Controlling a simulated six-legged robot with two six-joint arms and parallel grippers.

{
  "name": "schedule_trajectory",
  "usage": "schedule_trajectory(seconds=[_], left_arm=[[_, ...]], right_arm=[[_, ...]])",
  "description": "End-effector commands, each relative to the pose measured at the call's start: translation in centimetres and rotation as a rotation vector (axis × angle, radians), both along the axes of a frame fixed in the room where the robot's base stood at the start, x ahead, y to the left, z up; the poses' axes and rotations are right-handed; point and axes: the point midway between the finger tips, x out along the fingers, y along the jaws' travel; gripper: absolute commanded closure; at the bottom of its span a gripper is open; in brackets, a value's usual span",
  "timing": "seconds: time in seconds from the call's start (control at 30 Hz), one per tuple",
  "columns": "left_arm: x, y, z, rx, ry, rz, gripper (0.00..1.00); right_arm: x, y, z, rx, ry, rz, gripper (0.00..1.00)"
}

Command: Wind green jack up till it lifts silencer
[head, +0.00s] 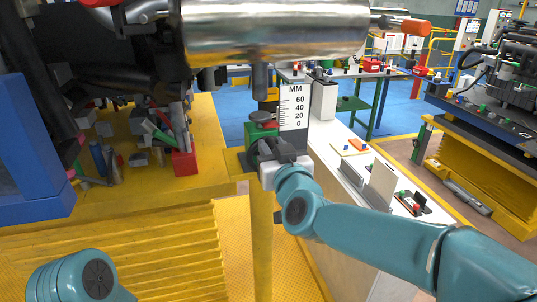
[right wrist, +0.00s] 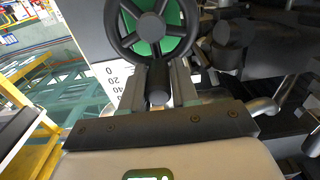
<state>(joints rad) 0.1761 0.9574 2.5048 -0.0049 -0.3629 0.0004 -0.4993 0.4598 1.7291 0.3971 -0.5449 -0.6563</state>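The silencer (head: 275,28) is a large shiny metal cylinder across the top of the head view. A dark post (head: 260,80) hangs below it. My right gripper (head: 272,152) is at the jack's front. In the right wrist view, the jack's black handwheel (right wrist: 111,32) has a green face behind its spokes. The right gripper (right wrist: 164,75) has its fingers closed around the wheel's dark handle (right wrist: 158,97). My left gripper is out of view.
A white millimetre scale (head: 294,107) stands right beside the jack. A red bin (head: 185,163) and loose parts lie on the yellow bench to the left. A white-topped bench (head: 335,160) with small parts runs along the right. My left arm shows at lower left.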

Motion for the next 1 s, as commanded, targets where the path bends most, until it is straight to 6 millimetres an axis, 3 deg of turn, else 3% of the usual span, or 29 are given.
schedule_trajectory(seconds=[0.03,0.07,0.1,0.27,0.57,0.83,1.0], left_arm=[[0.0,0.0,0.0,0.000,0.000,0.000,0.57],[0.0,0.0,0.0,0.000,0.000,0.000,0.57],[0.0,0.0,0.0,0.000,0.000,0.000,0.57],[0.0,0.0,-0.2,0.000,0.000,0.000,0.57],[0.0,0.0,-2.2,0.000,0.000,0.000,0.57],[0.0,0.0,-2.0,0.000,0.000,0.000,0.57],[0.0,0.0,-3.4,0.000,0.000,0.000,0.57]], right_arm=[[0.0,0.0,0.0,0.000,0.000,0.000,0.89],[0.0,0.0,0.0,0.000,0.000,0.000,0.99],[0.0,0.0,0.0,0.000,0.000,0.000,1.00],[0.0,-0.2,-0.1,0.000,0.000,-0.001,1.00],[0.7,-2.4,-1.1,-0.001,0.002,-0.001,1.00],[0.7,-2.4,-1.0,-0.001,0.003,0.000,1.00],[0.9,-2.9,-2.1,0.000,0.003,-0.001,1.00]])
